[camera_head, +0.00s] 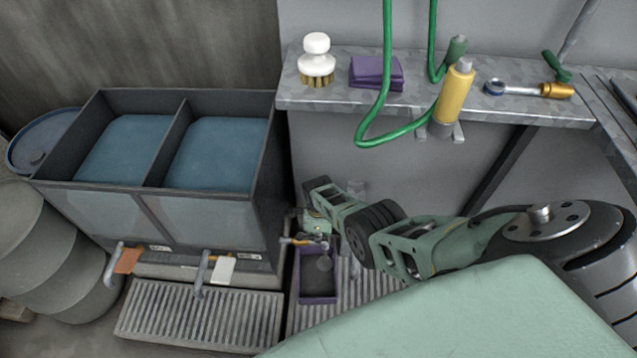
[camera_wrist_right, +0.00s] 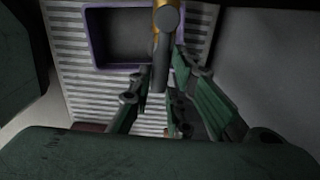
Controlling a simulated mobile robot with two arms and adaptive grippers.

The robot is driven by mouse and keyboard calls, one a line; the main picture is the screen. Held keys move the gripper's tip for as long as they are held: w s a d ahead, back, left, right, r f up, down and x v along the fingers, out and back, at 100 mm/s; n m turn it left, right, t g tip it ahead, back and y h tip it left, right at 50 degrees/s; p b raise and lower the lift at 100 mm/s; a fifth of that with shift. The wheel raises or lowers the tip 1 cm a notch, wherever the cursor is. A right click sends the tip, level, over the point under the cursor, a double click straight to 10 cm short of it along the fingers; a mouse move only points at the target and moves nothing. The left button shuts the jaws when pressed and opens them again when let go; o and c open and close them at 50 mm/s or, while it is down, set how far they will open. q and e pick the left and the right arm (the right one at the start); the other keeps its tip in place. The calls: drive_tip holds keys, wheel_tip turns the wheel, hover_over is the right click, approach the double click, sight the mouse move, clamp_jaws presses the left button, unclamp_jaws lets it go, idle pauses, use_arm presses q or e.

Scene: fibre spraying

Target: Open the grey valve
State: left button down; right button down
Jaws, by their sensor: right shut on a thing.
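The grey valve (camera_wrist_right: 168,19) shows in the right wrist view as a dark grey cylindrical piece with a brass part, between the fingers of my right gripper (camera_wrist_right: 166,95). In the head view, my right gripper (camera_head: 314,228) is at a small brass tap (camera_head: 296,241) beside the tank's lower right corner. It is shut on the valve; the exact contact is dark and partly hidden by the fingers. The valve's turned position cannot be told. My left gripper is not in view.
A purple-rimmed tray (camera_head: 318,299) sits on the grating below the gripper. The two-part tank (camera_head: 160,220) stands left, with an orange-tagged tap (camera_head: 111,265) and white-tagged tap (camera_head: 202,272).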

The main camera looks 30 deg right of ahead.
drive_tip(key=c, duration=1.7)
unclamp_jaws()
drive_tip(key=shift+s, duration=0.1)
drive_tip(key=shift+o, duration=0.3)
drive_tip(key=shift+r, duration=0.5)
wheel_tip(320, 180, up, 11)
drive_tip(key=shift+f, duration=0.1)
